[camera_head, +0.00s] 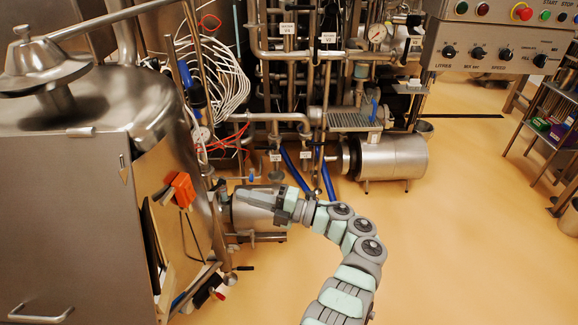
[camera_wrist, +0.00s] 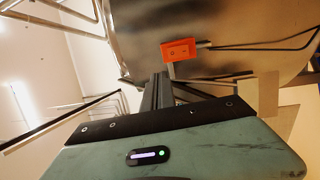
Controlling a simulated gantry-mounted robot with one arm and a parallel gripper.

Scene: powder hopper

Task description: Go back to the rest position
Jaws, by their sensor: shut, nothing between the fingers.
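My arm rises from the bottom of the head view and bends left. My gripper (camera_head: 222,190) points left toward the steel vessel's side, above the floor. In the wrist view its dark fingers (camera_wrist: 158,88) are together with nothing between them. An orange block (camera_head: 181,188) on the vessel's side panel is just left of the gripper; it also shows in the wrist view (camera_wrist: 178,50), beyond the fingertips. I cannot tell the exact gap between them.
The large steel vessel (camera_head: 70,190) fills the left. Pipes and valves (camera_head: 290,90) stand behind, with a steel motor (camera_head: 390,158) on the right. A control panel (camera_head: 500,40) hangs upper right. The tan floor (camera_head: 460,230) is clear at right.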

